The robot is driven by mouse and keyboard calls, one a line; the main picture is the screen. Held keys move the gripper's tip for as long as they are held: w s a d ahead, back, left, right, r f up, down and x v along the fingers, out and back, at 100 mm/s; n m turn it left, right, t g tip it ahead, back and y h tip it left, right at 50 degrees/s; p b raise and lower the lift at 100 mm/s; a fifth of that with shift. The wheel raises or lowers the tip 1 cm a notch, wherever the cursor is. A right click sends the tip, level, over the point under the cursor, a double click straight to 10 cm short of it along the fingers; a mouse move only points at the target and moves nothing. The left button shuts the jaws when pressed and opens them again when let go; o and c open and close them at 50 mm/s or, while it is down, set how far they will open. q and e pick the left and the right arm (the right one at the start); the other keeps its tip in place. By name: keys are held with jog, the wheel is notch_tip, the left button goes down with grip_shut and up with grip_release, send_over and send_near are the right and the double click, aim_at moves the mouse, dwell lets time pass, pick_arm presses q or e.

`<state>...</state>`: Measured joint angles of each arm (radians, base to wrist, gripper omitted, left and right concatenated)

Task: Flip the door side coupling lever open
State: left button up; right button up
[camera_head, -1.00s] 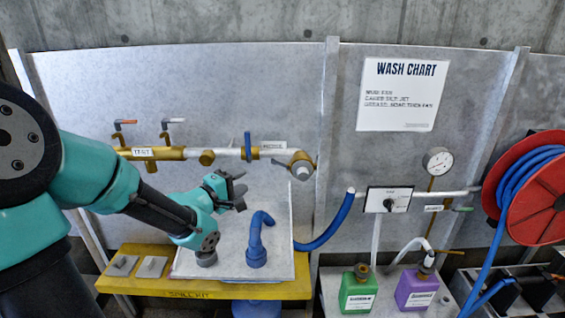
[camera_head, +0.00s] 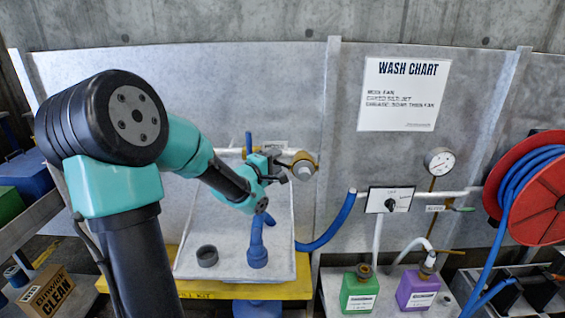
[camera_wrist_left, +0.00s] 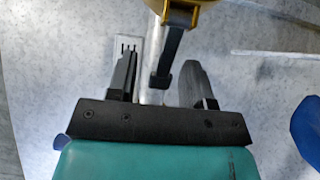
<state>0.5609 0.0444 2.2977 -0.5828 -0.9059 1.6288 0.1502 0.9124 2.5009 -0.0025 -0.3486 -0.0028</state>
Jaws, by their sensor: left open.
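The brass coupling (camera_head: 303,160) sits at the right end of the white pipe on the back panel. In the left wrist view its brass ring (camera_wrist_left: 205,8) shows at the top edge, with a dark grey lever (camera_wrist_left: 172,55) running down from it. My left gripper (camera_head: 280,167) is just left of the coupling in the head view. In the left wrist view the left gripper (camera_wrist_left: 158,85) is open. The lever's lower end lies between its two fingers, with visible gaps on both sides. In the head view the lever is too small to tell from the fingers. My right gripper is not in view.
A blue handle (camera_head: 248,142) stands on the pipe left of the gripper. A blue bent pipe (camera_head: 257,240) rises from the white tray (camera_head: 215,268) below. A blue hose (camera_head: 335,228) curves right of the tray. A selector panel (camera_head: 390,200) and red hose reel (camera_head: 535,190) are further right.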

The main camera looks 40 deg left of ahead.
pick_arm(q)
grip_shut()
dwell(0.5)
jog(key=shift+s+d+n+y, duration=0.1)
jog(key=shift+s+n+y, duration=0.15)
jog(key=shift+n+y, duration=0.4)
jog(key=shift+s+d+n+g+y, duration=0.25)
jog(key=shift+s+n+g+y, duration=0.2)
jog(key=shift+n+g+y, duration=0.8)
jog(key=shift+s+d+n+g+y, duration=0.35)
jog(key=shift+n+y, duration=0.5)
jog(key=shift+y, duration=1)
jog(key=shift+s+d+n+g+y, duration=0.15)
jog(key=shift+s+n+g+y, duration=0.45)
jog(key=shift+n+g+y, duration=0.7)
jog(key=shift+t+y, duration=0.3)
jog(key=shift+y, duration=0.05)
grip_release()
